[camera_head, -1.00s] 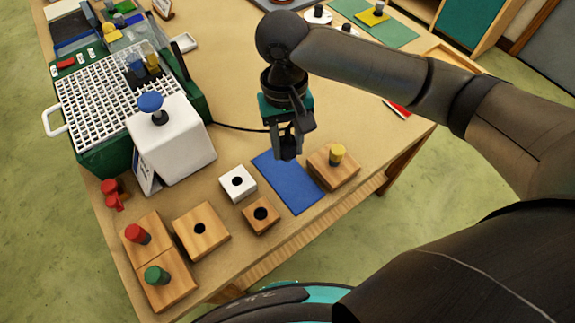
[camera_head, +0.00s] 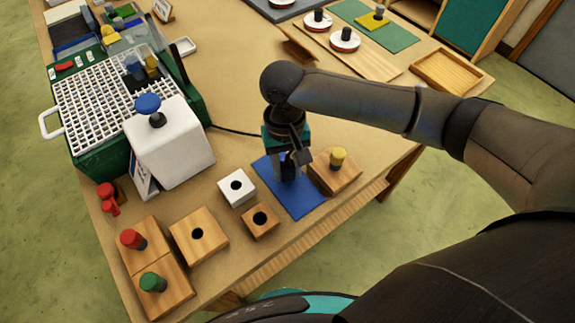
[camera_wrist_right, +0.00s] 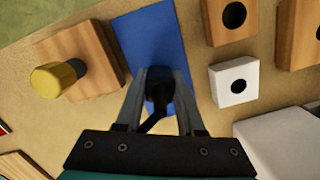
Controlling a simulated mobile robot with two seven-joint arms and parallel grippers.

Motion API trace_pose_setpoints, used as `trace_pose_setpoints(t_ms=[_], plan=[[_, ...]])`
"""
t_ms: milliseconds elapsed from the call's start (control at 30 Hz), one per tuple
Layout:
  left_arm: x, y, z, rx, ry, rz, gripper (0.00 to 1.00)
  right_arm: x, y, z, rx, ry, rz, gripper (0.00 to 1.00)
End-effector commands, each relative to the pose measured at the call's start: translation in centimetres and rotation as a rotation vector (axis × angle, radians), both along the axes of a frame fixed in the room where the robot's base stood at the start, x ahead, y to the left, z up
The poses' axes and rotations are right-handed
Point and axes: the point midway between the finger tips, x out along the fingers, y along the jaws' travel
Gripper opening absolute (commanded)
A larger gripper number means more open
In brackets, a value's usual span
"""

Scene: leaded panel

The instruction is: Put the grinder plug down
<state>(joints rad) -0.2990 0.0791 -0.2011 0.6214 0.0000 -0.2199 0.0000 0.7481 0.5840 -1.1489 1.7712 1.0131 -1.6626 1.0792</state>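The grinder plug (camera_wrist_right: 158,88) is a dark plug with a dark lead, between the fingers of my right gripper in the right wrist view. My right gripper (camera_head: 289,172) points down over the blue mat (camera_head: 309,206) and appears shut on the plug, which is at or just above the mat. Exact contact with the mat is hidden. The mat also shows in the wrist view (camera_wrist_right: 138,35). The green grinder (camera_head: 95,148) with its white grid top stands at the left, and a dark cord (camera_head: 232,129) runs from its side toward my gripper. My left gripper is not in view.
A wooden block with a yellow knob (camera_head: 347,180) stands right of the mat. A white block (camera_head: 229,197) and a small wooden block (camera_head: 270,227) stand left of it. A white box with a blue knob (camera_head: 184,150) is nearby. The table's front edge is close.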

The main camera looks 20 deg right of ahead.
Motion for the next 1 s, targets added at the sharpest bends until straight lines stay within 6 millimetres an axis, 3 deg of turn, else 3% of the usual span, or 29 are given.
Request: trace_pose_setpoints(t_ms=[33, 233, 567, 667, 1000], plan=[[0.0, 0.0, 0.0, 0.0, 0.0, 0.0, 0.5, 0.0, 0.0, 0.0, 0.0, 0.0, 0.0, 0.43], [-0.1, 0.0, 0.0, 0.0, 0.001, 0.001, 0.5, 0.0, 0.0, 0.0, 0.0, 0.0, 0.0, 0.66], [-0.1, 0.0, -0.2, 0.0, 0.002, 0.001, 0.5, 0.0, 0.0, 0.4, 0.0, -0.002, 0.001, 0.67], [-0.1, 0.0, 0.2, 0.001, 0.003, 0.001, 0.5, 0.3, 0.0, 1.7, 0.002, -0.003, 0.0, 0.67], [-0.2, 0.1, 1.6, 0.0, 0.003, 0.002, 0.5, 1.1, 0.0, 8.9, 0.003, -0.003, 0.002, 0.67]])
